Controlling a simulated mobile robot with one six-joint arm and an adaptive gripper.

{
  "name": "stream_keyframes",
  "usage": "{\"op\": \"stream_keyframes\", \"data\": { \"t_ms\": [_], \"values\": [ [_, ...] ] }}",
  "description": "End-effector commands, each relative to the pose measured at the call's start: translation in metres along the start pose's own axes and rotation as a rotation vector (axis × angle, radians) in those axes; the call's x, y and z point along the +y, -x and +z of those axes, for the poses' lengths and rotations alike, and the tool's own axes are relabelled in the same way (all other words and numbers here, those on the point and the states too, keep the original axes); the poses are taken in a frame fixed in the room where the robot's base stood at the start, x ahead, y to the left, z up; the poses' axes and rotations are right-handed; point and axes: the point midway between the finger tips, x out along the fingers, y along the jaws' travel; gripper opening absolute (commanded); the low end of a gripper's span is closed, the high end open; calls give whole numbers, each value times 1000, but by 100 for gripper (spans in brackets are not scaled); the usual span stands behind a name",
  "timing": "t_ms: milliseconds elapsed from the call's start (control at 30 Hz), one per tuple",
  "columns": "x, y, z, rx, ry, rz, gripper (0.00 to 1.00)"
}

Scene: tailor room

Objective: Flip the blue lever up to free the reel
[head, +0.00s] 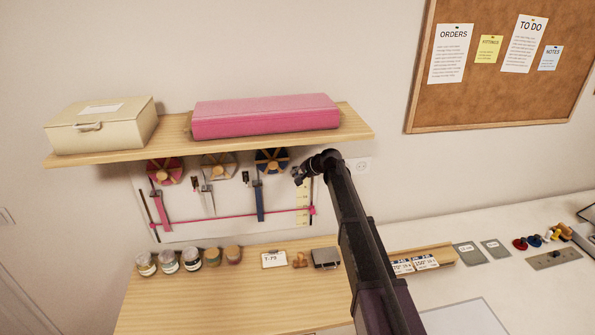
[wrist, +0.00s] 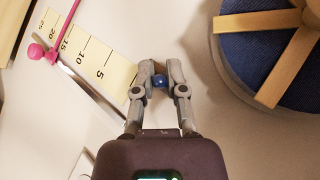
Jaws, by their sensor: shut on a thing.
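In the wrist view the blue lever (wrist: 160,82) shows as a small blue knob between the fingertips of my gripper (wrist: 160,78). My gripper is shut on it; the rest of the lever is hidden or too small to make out. The blue reel (wrist: 250,58), with wooden spokes, is at the right, apart from my fingers. In the head view the blue reel (head: 271,155) is under the shelf, and my gripper (head: 298,177) is just to its right. The lever cannot be made out there. A blue ribbon (head: 260,202) hangs below the reel.
A yellow ruler (wrist: 98,62) and a pink bar (wrist: 66,24) are beside my gripper. A pink reel (head: 165,172) and a white reel (head: 218,168) hang left.

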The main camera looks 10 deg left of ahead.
Motion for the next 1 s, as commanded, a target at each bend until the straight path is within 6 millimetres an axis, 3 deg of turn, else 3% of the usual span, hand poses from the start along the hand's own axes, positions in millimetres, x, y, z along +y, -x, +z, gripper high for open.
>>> {"op": "stream_keyframes", "data": {
  "t_ms": [533, 567, 633, 1000],
  "values": [
    [-1, 0, 1, -21, -16, 21, 0],
    [-1, 0, 1, -21, -16, 21, 25],
    [-1, 0, 1, -21, -16, 21, 45],
    [-1, 0, 0, -18, -16, 20, 45]
  ]
}}
